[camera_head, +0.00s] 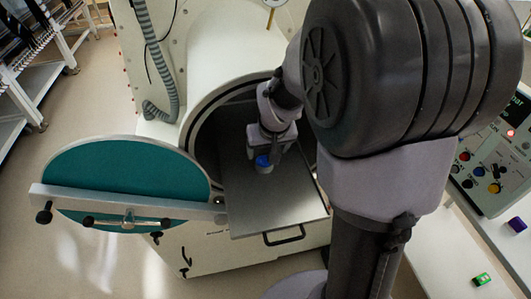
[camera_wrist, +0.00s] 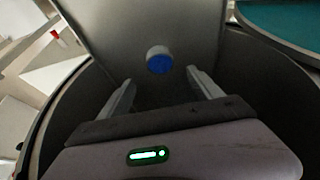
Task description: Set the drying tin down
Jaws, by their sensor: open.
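The drying tin (camera_head: 263,165) is a small white round tin with a blue top. It stands on the grey metal tray (camera_head: 285,205) that reaches out of the round port. In the wrist view the tin (camera_wrist: 159,60) shows just beyond my fingertips, in line with the gap between them. My gripper (camera_head: 267,153) is open and empty over the tray; its two spread fingers also show in the wrist view (camera_wrist: 160,78). No finger is seen touching the tin. The exact distance between them is hard to tell.
The round port (camera_head: 196,140) surrounds the tray's back part. Its open teal door (camera_head: 120,180) with a metal bar stands to the left. The tray has a dark handle (camera_head: 284,236) at its front. A control panel (camera_head: 490,165) is at the right. The tray's front is bare.

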